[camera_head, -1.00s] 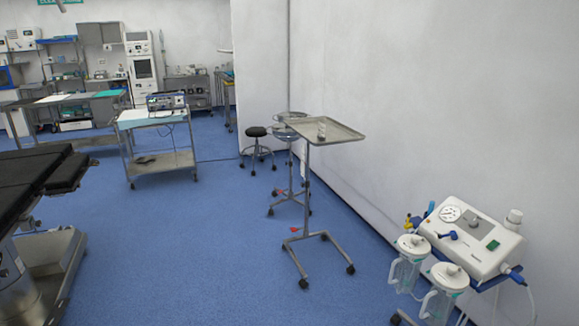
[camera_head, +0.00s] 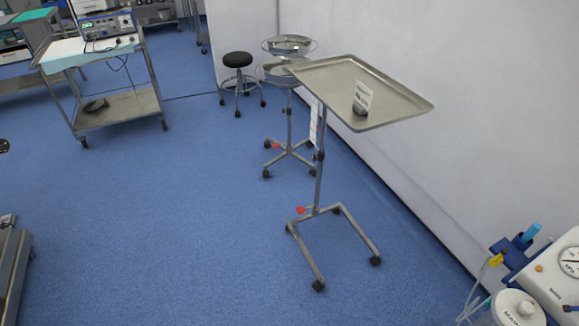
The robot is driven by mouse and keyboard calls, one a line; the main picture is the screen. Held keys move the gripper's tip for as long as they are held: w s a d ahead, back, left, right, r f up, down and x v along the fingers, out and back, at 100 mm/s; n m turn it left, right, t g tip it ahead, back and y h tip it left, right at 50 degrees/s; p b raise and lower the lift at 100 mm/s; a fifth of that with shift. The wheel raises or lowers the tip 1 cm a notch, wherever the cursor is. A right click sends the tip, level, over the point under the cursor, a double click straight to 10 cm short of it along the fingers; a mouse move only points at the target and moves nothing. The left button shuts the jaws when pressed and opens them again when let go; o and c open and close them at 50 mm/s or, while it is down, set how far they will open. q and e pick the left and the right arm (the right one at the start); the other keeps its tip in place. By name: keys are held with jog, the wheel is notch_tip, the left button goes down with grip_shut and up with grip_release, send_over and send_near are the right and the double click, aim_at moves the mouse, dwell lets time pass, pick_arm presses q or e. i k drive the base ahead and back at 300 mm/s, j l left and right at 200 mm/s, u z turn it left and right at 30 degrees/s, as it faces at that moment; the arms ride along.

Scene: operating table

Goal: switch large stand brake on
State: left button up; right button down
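The large stand (camera_head: 318,180) is a steel Mayo-type stand with a wide flat tray (camera_head: 395,101) on a single post. It stands on the blue floor near the right wall, on a U-shaped base with dark casters. A red brake pedal (camera_head: 300,210) sticks out low at the left of its base; whether it is pressed down is too small to tell. A small card in a dark holder (camera_head: 361,98) stands on the tray. Neither of my grippers is in view.
A smaller stand with round basins (camera_head: 287,45) and a red pedal (camera_head: 276,145) is behind it, beside a black stool (camera_head: 238,60). A cart with a device (camera_head: 118,100) is at the left. A suction unit (camera_head: 545,280) is at the lower right. The floor in front is clear.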

aim_at(300, 210)
jog(key=i+j, duration=0.15)
jog(key=i, duration=0.6)
jog(key=i+j, duration=0.15)
jog(key=i, duration=0.55)
